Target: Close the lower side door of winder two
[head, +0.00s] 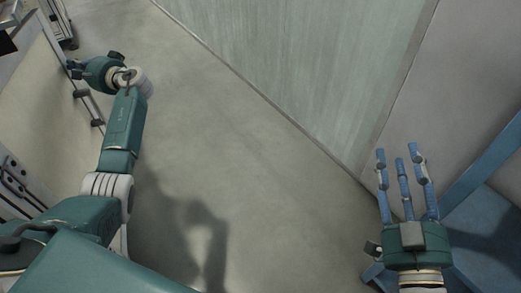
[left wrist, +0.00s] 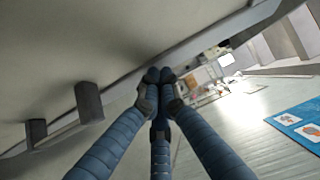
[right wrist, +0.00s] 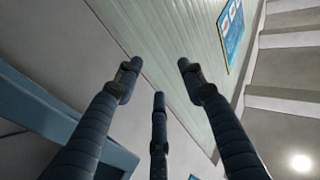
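A pale cream panel (head: 45,105), which looks like the side door of a machine, stands at the left of the head view. Its edge carries dark blocks like handles or hinges; two also show on the pale panel (left wrist: 90,65) in the left wrist view. My left gripper (head: 76,68) is at the far part of this edge. In the left wrist view its fingertips (left wrist: 159,76) are together beside the panel's edge, with nothing seen between them; I cannot tell whether they touch it. My right gripper (head: 402,155) is open and empty, its fingers spread also in the right wrist view (right wrist: 158,80).
A pale green wall panel (head: 300,70) runs diagonally at the upper right. A blue frame (head: 485,165) is beside my right gripper. The grey floor (head: 235,150) between my arms is clear. Part of a machine (head: 15,185) shows at the left edge.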

